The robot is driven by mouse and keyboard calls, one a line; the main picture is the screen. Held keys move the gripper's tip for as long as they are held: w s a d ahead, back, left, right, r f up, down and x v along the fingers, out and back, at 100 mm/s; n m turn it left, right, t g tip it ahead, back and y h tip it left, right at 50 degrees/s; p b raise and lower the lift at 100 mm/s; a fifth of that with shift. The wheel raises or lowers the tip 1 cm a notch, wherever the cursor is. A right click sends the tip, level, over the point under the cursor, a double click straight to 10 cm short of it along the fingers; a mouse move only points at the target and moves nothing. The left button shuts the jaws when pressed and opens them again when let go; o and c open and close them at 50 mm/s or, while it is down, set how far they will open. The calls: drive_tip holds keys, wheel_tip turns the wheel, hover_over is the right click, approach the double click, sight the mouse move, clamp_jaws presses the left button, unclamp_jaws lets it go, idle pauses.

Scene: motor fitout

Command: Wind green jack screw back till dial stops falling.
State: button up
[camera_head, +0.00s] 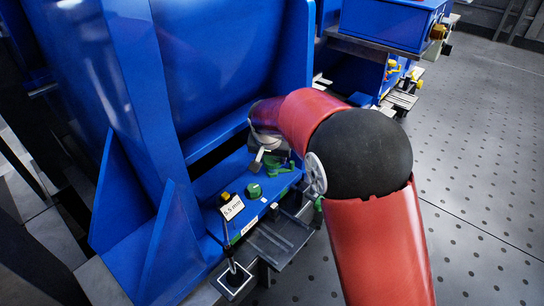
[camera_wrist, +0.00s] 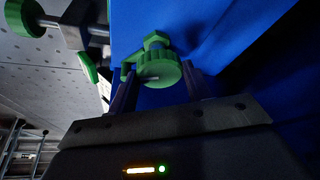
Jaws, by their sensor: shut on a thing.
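In the wrist view a green jack screw with a ribbed round head (camera_wrist: 158,70) stands between the two fingers of my gripper (camera_wrist: 158,78), against a blue face. My gripper is shut on this head, one finger on each side. In the head view my gripper (camera_head: 268,158) is low beside the blue motor foot, mostly hidden by my red and black arm. Green parts (camera_head: 284,167) show close to it. I cannot make out a dial needle.
Another green screw head (camera_wrist: 27,16) is at the wrist view's upper left. The big blue motor housing (camera_head: 215,70) rises behind. Perforated floor (camera_head: 480,200) is clear at right.

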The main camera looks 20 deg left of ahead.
drive_tip(key=n+y, duration=0.1)
drive_tip(key=n, duration=0.1)
drive_tip(key=shift+w+d+n, duration=0.1)
drive_tip(key=shift+d+n, duration=0.05)
drive_tip(key=shift+n, duration=0.25)
drive_tip(key=shift+n+g+y+p, duration=0.4)
drive_tip(key=shift+n+y+p, duration=0.25)
drive_tip(key=shift+n, duration=1.05)
drive_tip(key=o, duration=1)
drive_tip(key=shift+p+v, duration=0.4)
drive_tip(key=shift+v, duration=3.55)
